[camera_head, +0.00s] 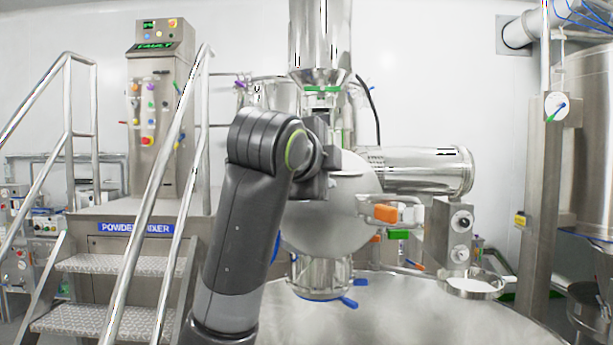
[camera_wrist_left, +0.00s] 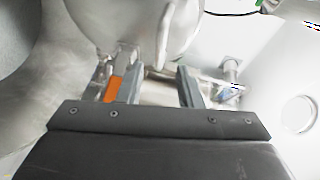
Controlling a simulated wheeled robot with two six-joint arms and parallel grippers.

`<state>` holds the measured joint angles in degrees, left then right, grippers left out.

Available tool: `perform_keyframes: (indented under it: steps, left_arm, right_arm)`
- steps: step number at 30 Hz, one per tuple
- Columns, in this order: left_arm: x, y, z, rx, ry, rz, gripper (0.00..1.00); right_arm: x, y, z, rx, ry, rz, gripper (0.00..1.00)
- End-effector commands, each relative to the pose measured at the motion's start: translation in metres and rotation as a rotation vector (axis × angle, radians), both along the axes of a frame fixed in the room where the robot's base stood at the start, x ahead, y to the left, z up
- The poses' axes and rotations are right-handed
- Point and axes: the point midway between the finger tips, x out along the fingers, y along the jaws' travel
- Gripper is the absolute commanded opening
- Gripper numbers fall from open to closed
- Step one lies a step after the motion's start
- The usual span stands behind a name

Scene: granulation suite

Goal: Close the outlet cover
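The machine's rounded grey-white body (camera_head: 335,225) is at the centre of the head view, with a horizontal steel cylinder (camera_head: 420,172) on its right. An orange handle (camera_head: 386,213) sits on steel fittings just below that cylinder. I cannot tell for certain which part is the outlet cover. My left arm reaches in front of the body, and its gripper's fingertips are hidden in the head view. In the left wrist view my left gripper (camera_wrist_left: 147,85) is open, its fingers apart. An orange part (camera_wrist_left: 115,88) shows beside its left finger; contact is unclear. My right gripper is not in view.
A steel box with knobs (camera_head: 450,232) and a small round pan (camera_head: 473,287) stand right of the body. A broad steel surface (camera_head: 400,315) lies below. Stairs with rails (camera_head: 110,262) are on the left, a control column (camera_head: 158,120) behind. A large tank (camera_head: 590,135) is far right.

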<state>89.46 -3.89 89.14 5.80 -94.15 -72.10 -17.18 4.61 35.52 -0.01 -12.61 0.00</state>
Motion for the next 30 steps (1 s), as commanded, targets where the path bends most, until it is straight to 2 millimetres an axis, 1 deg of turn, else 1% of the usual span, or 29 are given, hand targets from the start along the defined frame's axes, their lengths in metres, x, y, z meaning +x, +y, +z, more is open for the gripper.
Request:
perform_keyframes:
  steps: [1,6,9,12,18,30]
  left_arm:
    - [-0.012,0.005,-0.001,-0.001,-0.006,0.0,0.33]
    - [-0.047,0.019,0.008,-0.001,-0.005,0.0,0.33]
    - [-0.063,0.025,0.012,0.0,-0.003,0.0,0.33]
    - [-0.073,0.03,0.014,-0.001,-0.001,0.001,0.33]
    - [-0.081,0.033,0.017,0.0,0.001,0.0,0.33]
    - [-0.081,0.033,0.017,0.0,0.002,0.0,0.33]
  right_arm:
    - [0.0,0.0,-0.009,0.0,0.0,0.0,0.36]
    - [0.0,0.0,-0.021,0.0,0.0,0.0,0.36]
    - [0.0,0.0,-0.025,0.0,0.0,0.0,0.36]
    - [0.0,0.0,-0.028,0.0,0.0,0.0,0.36]
    - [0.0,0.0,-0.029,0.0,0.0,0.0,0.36]
    - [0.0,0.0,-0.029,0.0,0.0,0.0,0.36]
